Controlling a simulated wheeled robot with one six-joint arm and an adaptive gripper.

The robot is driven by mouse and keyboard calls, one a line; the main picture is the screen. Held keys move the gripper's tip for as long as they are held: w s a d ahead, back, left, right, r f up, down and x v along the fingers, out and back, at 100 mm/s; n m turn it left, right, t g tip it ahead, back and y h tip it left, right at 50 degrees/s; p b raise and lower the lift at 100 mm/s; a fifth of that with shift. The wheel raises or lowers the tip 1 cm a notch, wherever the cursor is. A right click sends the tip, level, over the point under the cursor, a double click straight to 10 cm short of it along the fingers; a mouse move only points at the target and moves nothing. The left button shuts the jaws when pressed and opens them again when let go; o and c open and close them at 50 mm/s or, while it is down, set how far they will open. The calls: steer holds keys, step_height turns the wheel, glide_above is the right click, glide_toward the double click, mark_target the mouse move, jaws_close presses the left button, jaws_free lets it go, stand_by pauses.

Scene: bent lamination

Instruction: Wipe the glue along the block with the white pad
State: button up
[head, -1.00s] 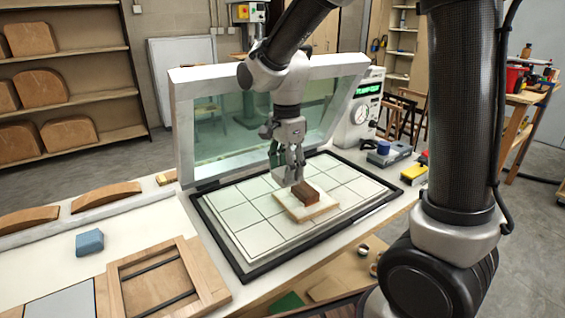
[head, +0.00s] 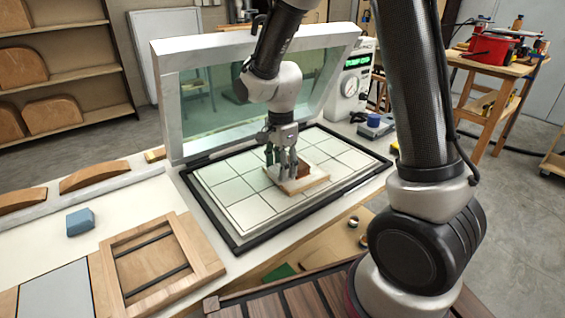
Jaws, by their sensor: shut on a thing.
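My gripper (head: 285,172) points down over the press bed. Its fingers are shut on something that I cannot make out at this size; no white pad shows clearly. A reddish-brown block (head: 304,168) sits just behind and right of the fingers, partly hidden by them. It is on a pale, flat board (head: 297,186) with a light wood edge. I cannot tell whether the fingertips touch the block or the board. The board lies on the white gridded bed (head: 235,190). Glue cannot be told apart from the pale surface.
The bed has a black frame (head: 240,245), with a raised glass-panelled lid (head: 215,110) behind. A blue block (head: 80,221) and a wooden frame (head: 200,250) lie on the left bench. Curved wood pieces (head: 95,176) rest behind them. A dial unit (head: 352,85) stands right of the lid.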

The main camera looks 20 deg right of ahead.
steer(key=w, duration=0.3)
steer(key=shift+a, duration=0.4)
steer(key=shift+s+d, duration=0.2)
steer(key=shift+s, duration=0.55)
steer(key=shift+s+d, duration=0.2)
steer(key=shift+s, duration=0.6)
steer(key=shift+s+d, duration=0.2)
steer(key=shift+s, duration=0.55)
steer(key=shift+f, duration=0.3)
steer(key=shift+w, duration=0.15)
steer(key=shift+w+a+r, duration=0.1)
steer(key=shift+w+a, duration=0.1)
steer(key=shift+w, duration=0.5)
steer(key=shift+w+a+f, duration=0.1)
steer(key=shift+w+a, duration=0.1)
steer(key=shift+w, duration=0.55)
steer(key=shift+w+a+f, duration=0.1)
steer(key=shift+w+a, duration=0.1)
steer(key=shift+w, duration=0.55)
steer(key=shift+s, duration=0.1)
steer(key=shift+s+d+r, duration=0.1)
steer(key=shift+s+d, duration=0.1)
steer(key=shift+s, duration=0.5)
steer(key=shift+s, duration=0.1)
